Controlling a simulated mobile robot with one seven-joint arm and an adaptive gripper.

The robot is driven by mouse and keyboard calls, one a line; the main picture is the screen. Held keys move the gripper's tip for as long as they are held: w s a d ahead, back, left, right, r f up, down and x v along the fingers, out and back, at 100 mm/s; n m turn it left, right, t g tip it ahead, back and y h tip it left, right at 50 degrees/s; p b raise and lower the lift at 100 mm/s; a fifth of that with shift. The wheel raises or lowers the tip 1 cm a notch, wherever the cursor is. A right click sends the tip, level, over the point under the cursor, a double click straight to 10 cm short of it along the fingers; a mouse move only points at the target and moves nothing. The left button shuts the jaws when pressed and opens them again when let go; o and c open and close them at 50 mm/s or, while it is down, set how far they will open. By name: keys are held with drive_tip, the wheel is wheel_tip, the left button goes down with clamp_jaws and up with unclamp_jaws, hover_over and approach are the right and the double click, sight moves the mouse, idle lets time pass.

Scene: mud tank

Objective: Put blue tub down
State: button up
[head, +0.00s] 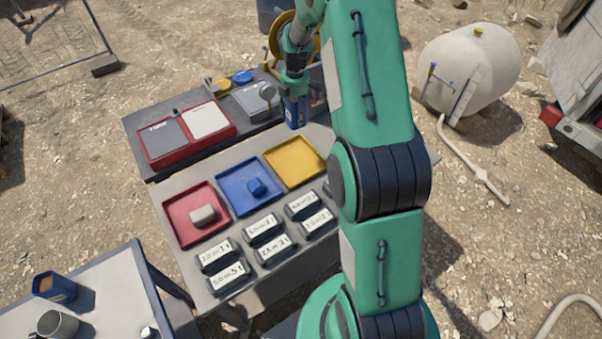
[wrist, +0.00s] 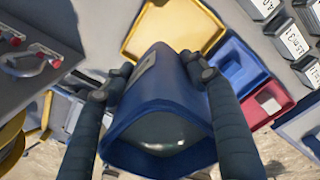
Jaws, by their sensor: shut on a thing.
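My gripper (head: 294,78) is shut on a blue tub (head: 295,112) and holds it above the back part of the grey workbench. In the wrist view my two fingers (wrist: 158,70) press on opposite sides of the tub (wrist: 165,105). Its open end faces the camera and a pale label shows on its far side. I cannot tell whether its base touches anything. Another blue tub (head: 54,287) with brown contents stands on the side table at lower left.
A yellow tray (head: 294,160) looks empty. Beside it are a blue tray (head: 232,190) with a small blue block and a red tray (head: 178,215) with a pale block. Several labelled dark boxes (head: 265,228) line the front. A red-based unit (head: 185,145) stands at back left.

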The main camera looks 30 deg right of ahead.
drive_tip(key=s+d+m, duration=0.3)
drive_tip(key=s+d, duration=0.9)
drive_tip(key=d, duration=0.1)
drive_tip(key=f, duration=1.5)
drive_tip(key=shift+w+a+f, duration=0.35)
drive_tip(key=shift+f, duration=0.05)
drive_tip(key=shift+w, duration=0.1)
drive_tip(key=w+d, duration=0.3)
drive_tip(key=w, duration=0.1)
drive_tip(key=w+d+f, duration=0.1)
drive_tip(key=w+d, duration=0.2)
drive_tip(key=w, duration=0.1)
drive_tip(key=w+d, duration=0.2)
drive_tip(key=w, duration=0.3)
drive_tip(key=shift+w+d+f, duration=0.1)
drive_tip(key=shift+d+f, duration=0.1)
drive_tip(key=shift+d, duration=0.2)
drive_tip(key=shift+f, duration=0.15)
drive_tip(key=shift+f, duration=1.65)
drive_tip(key=shift+f, duration=0.1)
drive_tip(key=o, duration=1.5)
